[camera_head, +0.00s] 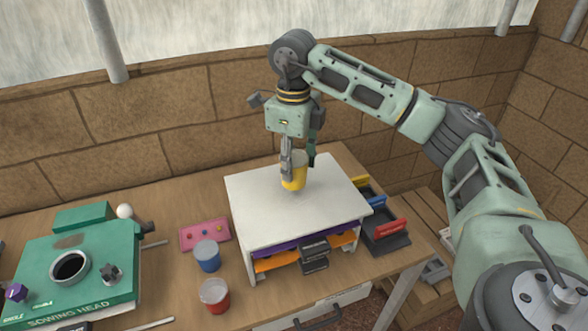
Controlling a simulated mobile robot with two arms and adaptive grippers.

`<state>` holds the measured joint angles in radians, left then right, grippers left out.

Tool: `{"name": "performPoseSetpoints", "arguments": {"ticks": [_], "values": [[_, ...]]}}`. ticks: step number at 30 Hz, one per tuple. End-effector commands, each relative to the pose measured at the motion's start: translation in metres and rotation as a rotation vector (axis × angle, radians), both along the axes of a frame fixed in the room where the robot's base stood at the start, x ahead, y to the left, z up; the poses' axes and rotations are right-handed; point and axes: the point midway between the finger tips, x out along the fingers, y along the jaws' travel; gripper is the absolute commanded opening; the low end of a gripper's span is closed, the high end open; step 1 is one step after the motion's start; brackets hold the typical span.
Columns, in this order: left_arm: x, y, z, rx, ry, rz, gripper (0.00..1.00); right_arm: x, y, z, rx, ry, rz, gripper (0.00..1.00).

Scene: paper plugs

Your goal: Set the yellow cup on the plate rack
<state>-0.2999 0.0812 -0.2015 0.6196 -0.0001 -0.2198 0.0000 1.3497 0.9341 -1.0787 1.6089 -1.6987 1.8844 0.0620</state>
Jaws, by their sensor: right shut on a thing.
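The yellow cup (295,181) is upright over the white top of the plate rack (250,200), near its middle. My right gripper (298,164) points down and is shut on the cup, with a finger on either side. A dark shadow lies right under the cup. I cannot tell whether its base touches the rack top or hangs just above it. The plate rack is a low white stand with purple and orange sheets on shelves under its top. My left gripper is out of view.
A blue cup (207,257) and a red cup (215,297) stand left of the rack. A pink board (205,233) and a green sowing head (75,255) lie further left. Dark trays with yellow and red parts (388,231) sit right of the rack. A brick wall stands behind.

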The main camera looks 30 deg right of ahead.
Motion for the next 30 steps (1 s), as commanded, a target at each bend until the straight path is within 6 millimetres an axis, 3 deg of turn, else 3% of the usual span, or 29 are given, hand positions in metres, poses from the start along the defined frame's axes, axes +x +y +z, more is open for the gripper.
{"name": "performPoseSetpoints", "arguments": {"ticks": [6,18,19,25,30], "values": [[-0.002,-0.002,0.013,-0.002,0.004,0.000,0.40,-0.002,0.000,-0.028,-0.001,0.004,0.001,0.17],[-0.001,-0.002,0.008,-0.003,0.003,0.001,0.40,-0.001,0.000,-0.036,0.000,0.001,0.000,0.17],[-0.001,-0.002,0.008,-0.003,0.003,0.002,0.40,-0.001,0.000,-0.036,0.000,0.001,0.000,0.44],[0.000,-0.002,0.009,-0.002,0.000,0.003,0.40,-0.001,0.000,-0.035,0.000,0.001,0.000,0.61],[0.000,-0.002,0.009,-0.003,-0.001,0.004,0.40,-0.001,0.000,-0.035,0.000,0.001,0.000,0.62]]}}
